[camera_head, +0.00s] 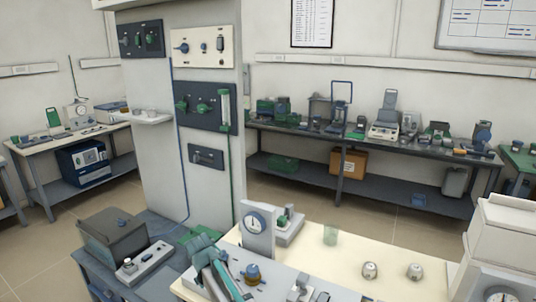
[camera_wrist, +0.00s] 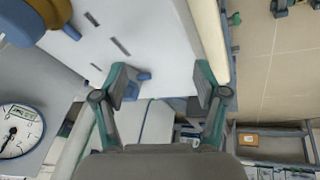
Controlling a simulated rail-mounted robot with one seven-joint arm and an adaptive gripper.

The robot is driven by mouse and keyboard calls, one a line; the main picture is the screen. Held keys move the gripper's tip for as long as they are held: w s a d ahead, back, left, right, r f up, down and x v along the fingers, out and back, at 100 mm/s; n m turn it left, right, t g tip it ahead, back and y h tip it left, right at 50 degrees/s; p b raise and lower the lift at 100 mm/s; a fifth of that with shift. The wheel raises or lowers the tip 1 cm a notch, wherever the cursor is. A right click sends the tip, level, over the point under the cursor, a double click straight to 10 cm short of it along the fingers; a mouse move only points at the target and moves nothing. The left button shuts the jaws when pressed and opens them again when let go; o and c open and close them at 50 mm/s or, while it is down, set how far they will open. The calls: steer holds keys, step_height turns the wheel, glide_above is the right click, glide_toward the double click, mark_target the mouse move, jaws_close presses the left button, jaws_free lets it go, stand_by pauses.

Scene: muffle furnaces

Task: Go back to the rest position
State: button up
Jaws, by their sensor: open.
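My gripper (camera_wrist: 163,80) is open in the wrist view, its two teal fingers spread wide apart with nothing held between them. A pale surface and a small blue part (camera_wrist: 143,77) show beyond the fingers. A round dial gauge (camera_wrist: 18,130) is at the left of the wrist view; a white stand with a dial (camera_head: 257,222) shows in the head view. A teal item (camera_head: 210,262) lies across the bench front in the head view; I cannot tell whether it belongs to my gripper.
A white box-shaped unit (camera_head: 502,240) stands at the right. A dark box (camera_head: 112,235) sits at the left. A column with control panels (camera_head: 205,105) rises behind.

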steer(key=s+a+f+n+t+y+b, duration=0.2)
steer(key=s+a+f+n+t+y, duration=0.1)
steer(key=s+a+f, duration=0.65)
steer(key=s+d+f+m+g+h+p, duration=0.15)
steer(key=s+d+f, duration=0.25)
steer(key=d+f, duration=0.45)
steer(key=s+d+f+m+g+h, duration=0.1)
steer(key=s+d+f+g+h, duration=0.3)
steer(key=d, duration=0.7)
steer(key=s+d+f+m+y+p, duration=0.1)
steer(key=s+d+f+m, duration=0.15)
steer(key=d+f, duration=0.6)
steer(key=s+d+f+m+g+p, duration=0.1)
steer(key=s+d+f+m+g, duration=0.2)
steer(key=s+d, duration=0.95)
steer(key=s+d+m+g, duration=0.1)
steer(key=s+d+g, duration=0.1)
steer(key=s, duration=0.6)
steer(key=s+d+m+g+y+p, duration=0.1)
steer(key=s+d+g, duration=0.2)
steer(key=s, duration=0.6)
steer(key=shift+d+f+g, duration=0.3)
steer(key=shift+d+g, duration=0.05)
steer(key=shift+d, duration=0.25)
steer(key=shift+d+m+y, duration=0.15)
steer(key=shift+m+y, duration=0.1)
steer(key=shift+m, duration=0.05)
